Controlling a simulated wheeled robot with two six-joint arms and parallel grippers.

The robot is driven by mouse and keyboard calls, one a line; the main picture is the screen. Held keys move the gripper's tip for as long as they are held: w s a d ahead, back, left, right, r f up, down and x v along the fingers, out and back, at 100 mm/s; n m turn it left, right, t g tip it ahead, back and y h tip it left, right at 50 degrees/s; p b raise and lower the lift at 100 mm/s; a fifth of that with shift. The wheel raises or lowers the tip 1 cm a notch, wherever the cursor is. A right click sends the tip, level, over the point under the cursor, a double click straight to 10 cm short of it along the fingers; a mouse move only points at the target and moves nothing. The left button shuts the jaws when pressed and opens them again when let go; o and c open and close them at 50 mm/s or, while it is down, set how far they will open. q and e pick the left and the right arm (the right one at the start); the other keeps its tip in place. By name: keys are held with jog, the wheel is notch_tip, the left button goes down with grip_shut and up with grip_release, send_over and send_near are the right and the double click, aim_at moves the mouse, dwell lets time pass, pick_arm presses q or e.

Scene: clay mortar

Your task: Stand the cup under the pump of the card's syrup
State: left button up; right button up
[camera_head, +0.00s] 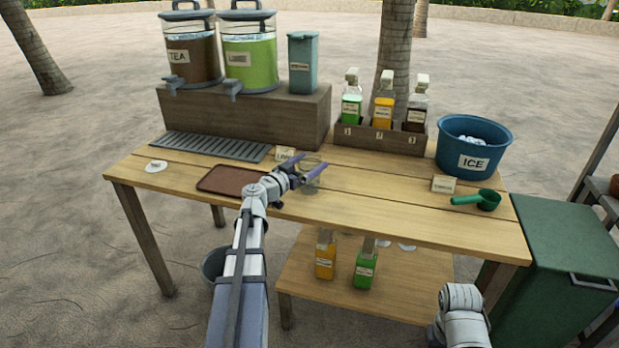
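A clear glass cup (313,181) stands on the table near its middle. My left gripper (305,168) is at the cup with its fingers apart; I cannot tell whether they press on it. Three syrup bottles with pale pump tops stand in a wooden rack numbered 1 to 3: green (351,109), orange (383,112) and dark (416,117). A small card (284,154) stands behind the cup and another card (443,184) stands at the right; their writing is too small to read surely. My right arm shows at bottom right, its gripper out of view.
Tea (192,55) and green drink (249,60) dispensers and a teal canister (302,65) stand on a wooden riser. A brown tray (232,180) lies left of the cup. An ice bucket (472,145) and green scoop (487,200) are at right. Table boards before the rack are clear.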

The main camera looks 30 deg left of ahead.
pick_arm(q)
grip_shut()
dwell(0.6)
jog(key=shift+r, duration=0.1)
notch_tip(320, 180, up, 10)
jog(key=p, duration=1)
